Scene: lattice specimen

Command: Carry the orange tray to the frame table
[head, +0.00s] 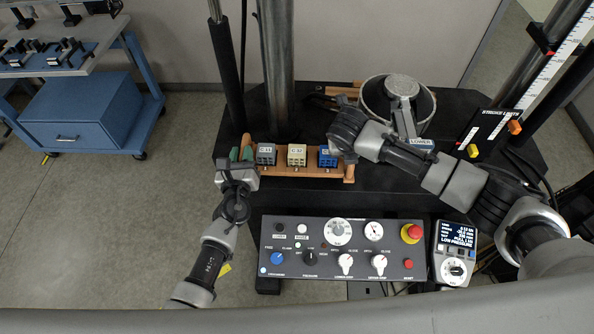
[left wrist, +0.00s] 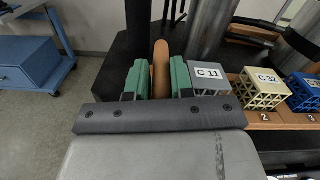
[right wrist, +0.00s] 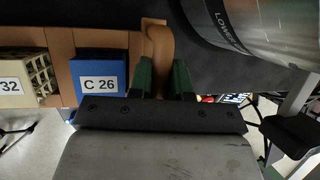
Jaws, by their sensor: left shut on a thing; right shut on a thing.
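The orange tray (head: 308,171) lies on the black machine base in the head view, holding a grey block marked C 11 (head: 266,154), a cream block marked C 32 (head: 297,155) and a blue block marked C 26 (head: 327,156). My left gripper (left wrist: 160,80) is shut on the tray's left handle (left wrist: 161,62), green pads on both sides. My right gripper (right wrist: 163,78) is shut on the tray's right handle (right wrist: 160,45). In the head view, my right arm hides the right gripper. A blue table with fixtures (head: 90,62) stands at the upper left; I cannot tell whether it is the frame table.
A control panel (head: 340,249) with knobs and a red button stands in front of the tray. Metal columns (head: 276,70) and a lower platen (head: 385,103) rise behind it. Open floor (head: 120,200) lies to the left, before the blue cabinet (head: 82,112).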

